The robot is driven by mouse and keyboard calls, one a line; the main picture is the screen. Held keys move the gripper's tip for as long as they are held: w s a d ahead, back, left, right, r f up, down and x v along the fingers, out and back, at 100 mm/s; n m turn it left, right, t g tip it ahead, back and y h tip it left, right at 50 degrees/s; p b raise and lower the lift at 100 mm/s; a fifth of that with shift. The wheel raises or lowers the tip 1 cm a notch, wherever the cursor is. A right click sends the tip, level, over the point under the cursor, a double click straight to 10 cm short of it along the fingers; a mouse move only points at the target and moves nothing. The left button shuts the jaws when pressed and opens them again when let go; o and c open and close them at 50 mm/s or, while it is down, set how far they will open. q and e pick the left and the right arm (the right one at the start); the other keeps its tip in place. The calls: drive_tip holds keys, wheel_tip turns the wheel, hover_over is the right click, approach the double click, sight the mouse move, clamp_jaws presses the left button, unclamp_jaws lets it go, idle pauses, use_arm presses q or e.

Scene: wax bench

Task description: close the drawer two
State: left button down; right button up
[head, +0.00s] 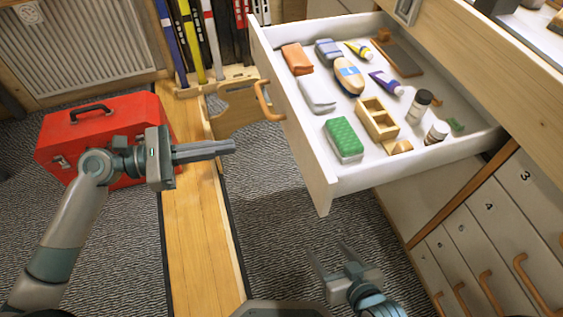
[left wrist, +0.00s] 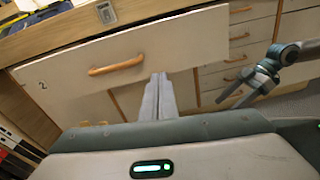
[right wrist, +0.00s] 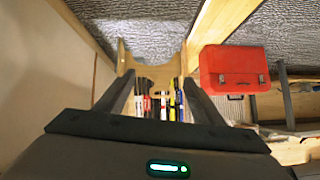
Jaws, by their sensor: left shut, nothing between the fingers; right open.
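Drawer two (head: 322,190) is pulled far out of the bench, its inside showing in the head view. Its wooden handle (head: 267,102) is on the front panel, and the front with the number 2 also shows in the left wrist view (left wrist: 150,65). My left gripper (head: 233,147) is shut and empty, in front of the drawer front and apart from it, lower than the handle in the head view. My right gripper (head: 326,248) is open and empty, low over the floor below the drawer's near corner.
The drawer holds a green brush block (head: 343,139), a wooden box (head: 377,118), bottles, tubes and cloths. A red toolbox (head: 98,130) stands at left behind my left arm. Skis (head: 195,40) stand at the back. Closed numbered drawers (head: 490,225) are at right. Carpet is clear below.

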use_arm(q)
drive_tip(key=s, duration=0.1)
drive_tip(key=s+n, duration=0.1)
drive_tip(key=a+r+t+b, duration=0.1)
drive_tip(key=shift+s+a+h, duration=0.1)
drive_tip(key=shift+s+h, duration=0.3)
use_arm(e)
drive_tip(key=r, duration=0.1)
drive_tip(key=s+r, duration=0.1)
drive_tip(key=shift+s+r, duration=0.2)
drive_tip(key=shift+r, duration=0.15)
use_arm(q)
approach(295, 136)
drive_tip(key=x, duration=0.5)
drive_tip(key=shift+w+f, duration=0.1)
drive_tip(key=shift+f, duration=0.05)
drive_tip(key=shift+w+d, duration=0.25)
drive_tip(key=shift+d, duration=0.45)
use_arm(e)
drive_tip(key=shift+w+a+r+t+y, duration=0.25)
drive_tip(key=shift+r+t+y, duration=0.05)
drive_tip(key=shift+t, duration=0.1)
drive_tip(key=shift+d, duration=0.15)
